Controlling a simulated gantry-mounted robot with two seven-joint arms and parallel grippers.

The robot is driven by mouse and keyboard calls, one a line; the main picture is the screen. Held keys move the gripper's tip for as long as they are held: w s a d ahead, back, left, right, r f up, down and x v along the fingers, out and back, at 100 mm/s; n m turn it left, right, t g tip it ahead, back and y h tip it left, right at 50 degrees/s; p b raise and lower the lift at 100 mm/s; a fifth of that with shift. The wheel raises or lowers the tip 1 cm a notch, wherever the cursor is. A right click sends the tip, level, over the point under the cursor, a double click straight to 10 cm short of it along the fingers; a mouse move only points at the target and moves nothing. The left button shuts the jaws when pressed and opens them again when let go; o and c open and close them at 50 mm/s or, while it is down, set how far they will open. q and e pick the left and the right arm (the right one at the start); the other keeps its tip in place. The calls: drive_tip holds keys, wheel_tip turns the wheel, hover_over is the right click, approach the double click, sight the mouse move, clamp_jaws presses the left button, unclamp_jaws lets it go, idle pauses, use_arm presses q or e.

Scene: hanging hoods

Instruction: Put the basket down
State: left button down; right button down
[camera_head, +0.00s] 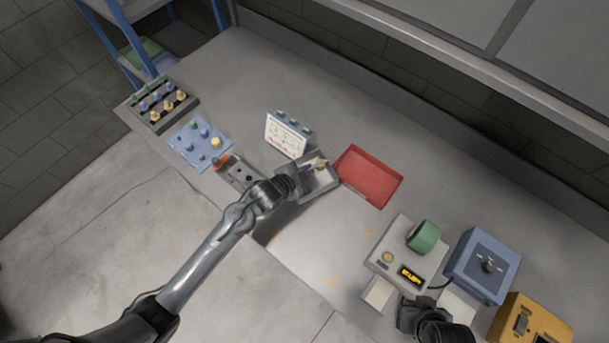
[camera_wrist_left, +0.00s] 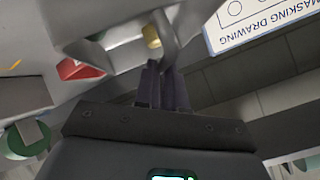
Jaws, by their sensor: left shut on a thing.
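The basket (camera_head: 322,184) is a light grey open tray in the middle of the bench, left of the red tray. My left gripper (camera_head: 304,177) is shut on its near left wall. In the left wrist view the dark fingers (camera_wrist_left: 162,88) pinch the wall of the basket (camera_wrist_left: 112,52). A yellowish part (camera_wrist_left: 152,37) and a small greenish part lie inside it. I cannot tell whether the basket touches the bench. My right gripper (camera_head: 425,318) shows only as a dark shape at the bottom right; its fingers are unclear.
A red tray (camera_head: 369,176) lies right of the basket. A masking drawing stand (camera_head: 287,135) stands behind it. Orange corner marks (camera_head: 331,282) bound a clear patch in front. A grey device with green tape (camera_head: 424,236), a blue box (camera_head: 482,265) and a yellow box (camera_head: 530,322) stand right.

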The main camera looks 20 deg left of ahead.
use_arm(q)
drive_tip(key=shift+a+f, duration=0.15)
drive_tip(key=shift+f, duration=1.9)
drive_tip(key=c, duration=1.2)
unclamp_jaws()
drive_tip(key=shift+f, duration=0.15)
drive_tip(key=s+a+r+n+g+y, duration=0.1)
drive_tip(key=s+a+r+n+g, duration=0.1)
drive_tip(key=s, duration=0.7)
drive_tip(key=s+a+r+n+g+y, duration=0.1)
drive_tip(key=s+a+r+n, duration=0.3)
drive_tip(key=s, duration=0.6)
drive_tip(key=s+a+r+n+g+y, duration=0.1)
drive_tip(key=s+a+r+n+g, duration=0.1)
drive_tip(key=s, duration=0.7)
drive_tip(key=shift+s+a+r+n+g+y+p, duration=0.15)
drive_tip(key=shift+a+r+n+g+y+p, duration=0.05)
drive_tip(key=shift+r+n+g, duration=0.3)
drive_tip(key=shift+s+a+r+n+g+y+p, duration=0.15)
drive_tip(key=shift+a+r+n+g+y, duration=0.05)
drive_tip(key=shift+r+n+g, duration=0.25)
drive_tip(key=shift+f, duration=0.1)
